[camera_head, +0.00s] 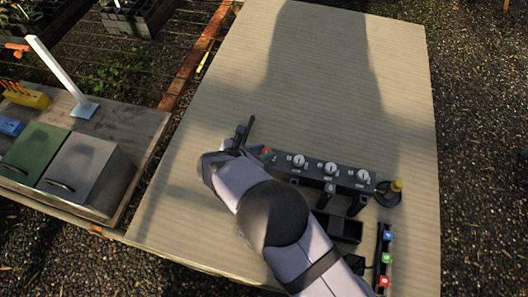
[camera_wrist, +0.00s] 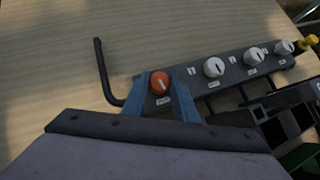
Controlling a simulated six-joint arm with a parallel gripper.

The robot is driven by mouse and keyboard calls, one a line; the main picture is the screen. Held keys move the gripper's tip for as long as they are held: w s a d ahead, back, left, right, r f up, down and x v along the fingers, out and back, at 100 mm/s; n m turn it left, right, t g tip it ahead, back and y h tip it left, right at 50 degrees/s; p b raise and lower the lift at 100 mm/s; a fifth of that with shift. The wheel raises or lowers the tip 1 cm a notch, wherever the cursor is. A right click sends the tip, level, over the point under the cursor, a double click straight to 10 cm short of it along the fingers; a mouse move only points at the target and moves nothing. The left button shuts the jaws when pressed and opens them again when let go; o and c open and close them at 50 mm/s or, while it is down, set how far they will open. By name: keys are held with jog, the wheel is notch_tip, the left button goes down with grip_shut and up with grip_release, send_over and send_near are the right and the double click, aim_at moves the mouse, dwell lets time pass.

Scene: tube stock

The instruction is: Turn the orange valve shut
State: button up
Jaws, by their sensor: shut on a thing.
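The orange valve (camera_wrist: 160,82) is a round knob with a pale pointer line, at the left end of a dark panel (camera_wrist: 227,93). In the wrist view my gripper (camera_wrist: 160,88) has its blue fingers shut on the valve, one on each side. In the head view my gripper (camera_head: 262,154) is at the panel's left end, and only a bit of orange shows, the rest being hidden by my arm. Several white knobs (camera_head: 330,168) sit along the panel to the right of the valve. A small label lies below the orange valve.
A bent black rod (camera_wrist: 101,70) stands left of the valve, close to my gripper. A yellow-topped piece (camera_head: 397,186) is at the panel's right end. A black open bin (camera_head: 346,228) and a strip of coloured buttons (camera_head: 386,258) lie in front. The far table (camera_head: 300,60) is clear.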

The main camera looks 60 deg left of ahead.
jog(key=shift+a+m+h+b, duration=0.1)
jog(key=shift+m+h+b, duration=0.5)
jog(key=shift+m+b, duration=0.15)
jog(key=shift+m, duration=0.25)
jog(key=o, duration=1.1)
jog(key=shift+c, duration=0.2)
jog(key=a+b+v, duration=0.1)
jog(key=b+v, duration=0.1)
jog(key=v, duration=0.5)
jog(key=shift+s+d, duration=0.2)
jog(key=shift+d, duration=0.25)
jog(key=shift+r, duration=0.1)
